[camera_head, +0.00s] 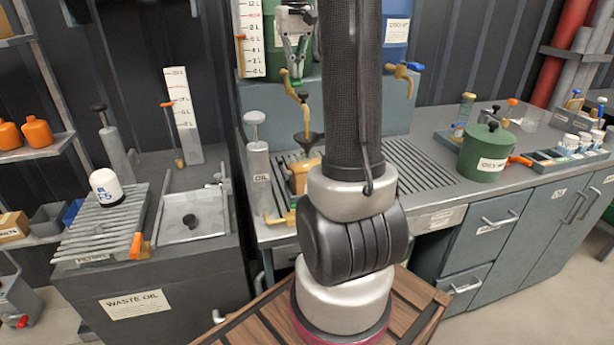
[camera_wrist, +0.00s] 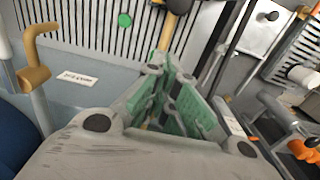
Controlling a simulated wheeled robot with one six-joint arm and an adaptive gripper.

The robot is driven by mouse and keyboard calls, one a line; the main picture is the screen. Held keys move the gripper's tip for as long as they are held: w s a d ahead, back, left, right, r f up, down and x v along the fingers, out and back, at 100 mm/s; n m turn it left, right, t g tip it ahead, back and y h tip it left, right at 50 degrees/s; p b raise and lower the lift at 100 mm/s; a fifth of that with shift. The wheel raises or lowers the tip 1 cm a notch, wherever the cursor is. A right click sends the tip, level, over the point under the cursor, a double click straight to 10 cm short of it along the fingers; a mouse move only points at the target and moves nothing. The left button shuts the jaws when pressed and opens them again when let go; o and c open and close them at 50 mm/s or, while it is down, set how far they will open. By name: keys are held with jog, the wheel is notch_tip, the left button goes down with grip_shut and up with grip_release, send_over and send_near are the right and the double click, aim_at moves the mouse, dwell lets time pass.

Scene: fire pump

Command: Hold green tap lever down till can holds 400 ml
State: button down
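My gripper (camera_head: 297,72) points down in front of the green drum (camera_head: 272,25). Its fingers (camera_wrist: 170,68) converge and look shut, with nothing seen between them. The green drum's brass tap (camera_head: 290,86) is just below the fingertips. A green round knob (camera_wrist: 124,20), seemingly the tap lever's, shows beyond the fingers in the wrist view. Contact with the lever cannot be told. An amber streak (camera_head: 307,114) runs from the tap to a dark funnel (camera_head: 306,138). The amber can (camera_head: 302,177) stands below on the drip grate, partly behind my arm. Its level cannot be read.
A blue drum (camera_head: 397,28) with its own brass tap (camera_head: 402,70) stands to the right. A hand pump (camera_head: 258,165) is left of the can. A green pot (camera_head: 484,152) sits on the right bench. The slotted grate (camera_head: 425,165) right of my arm is clear.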

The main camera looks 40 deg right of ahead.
dwell(0.4)
notch_tip(320, 180, up, 5)
dwell(0.4)
jog(key=s+r, duration=0.1)
jog(key=r, duration=0.1)
jog(key=s+a+r, duration=0.1)
jog(key=r, duration=0.1)
jog(key=shift+s+a, duration=0.15)
jog(key=shift+s, duration=0.2)
dwell(0.4)
